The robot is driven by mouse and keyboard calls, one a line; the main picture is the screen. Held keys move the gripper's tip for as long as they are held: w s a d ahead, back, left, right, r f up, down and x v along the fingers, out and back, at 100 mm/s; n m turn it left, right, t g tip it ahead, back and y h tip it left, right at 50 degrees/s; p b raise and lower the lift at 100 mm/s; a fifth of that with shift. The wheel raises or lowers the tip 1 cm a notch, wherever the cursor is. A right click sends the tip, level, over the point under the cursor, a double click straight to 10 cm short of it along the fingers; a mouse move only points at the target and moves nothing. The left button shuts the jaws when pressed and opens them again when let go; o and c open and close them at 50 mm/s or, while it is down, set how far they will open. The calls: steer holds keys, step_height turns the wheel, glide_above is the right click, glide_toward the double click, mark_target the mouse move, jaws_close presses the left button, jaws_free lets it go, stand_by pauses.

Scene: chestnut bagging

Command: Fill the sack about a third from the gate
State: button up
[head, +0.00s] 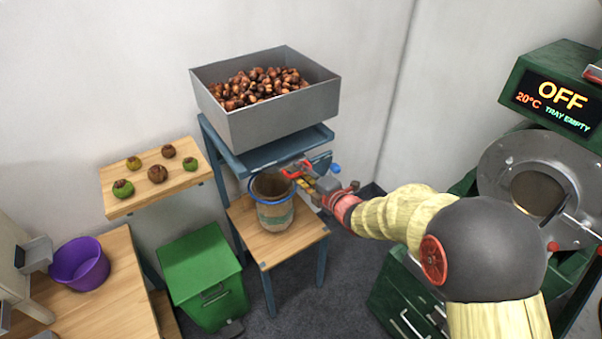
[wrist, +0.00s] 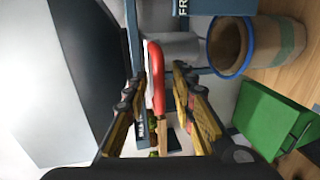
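The tan sack (head: 276,217) with a green band and blue rim hoop stands upright on a low wooden shelf under the hopper. Its opening looks dark, with no chestnuts visible; it also shows in the wrist view (wrist: 283,45). The grey hopper (head: 285,112) above holds a heap of brown chestnuts (head: 258,86). A red handle (wrist: 156,75), seemingly the gate's, lies between my gripper's fingers in the wrist view, with gaps on both sides. My gripper (head: 301,177) is open at this handle, beside the sack's upper right. The gate itself is mostly hidden.
A green pedal bin (head: 203,277) stands left of the sack's stand (head: 283,244). A wall shelf (head: 190,179) holds several fruits. A purple bowl (head: 80,264) sits on the left table. A green machine (head: 557,95) reading "OFF" stands right.

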steer(key=shift+c, duration=0.4)
jaws_close()
stand_by(0.4)
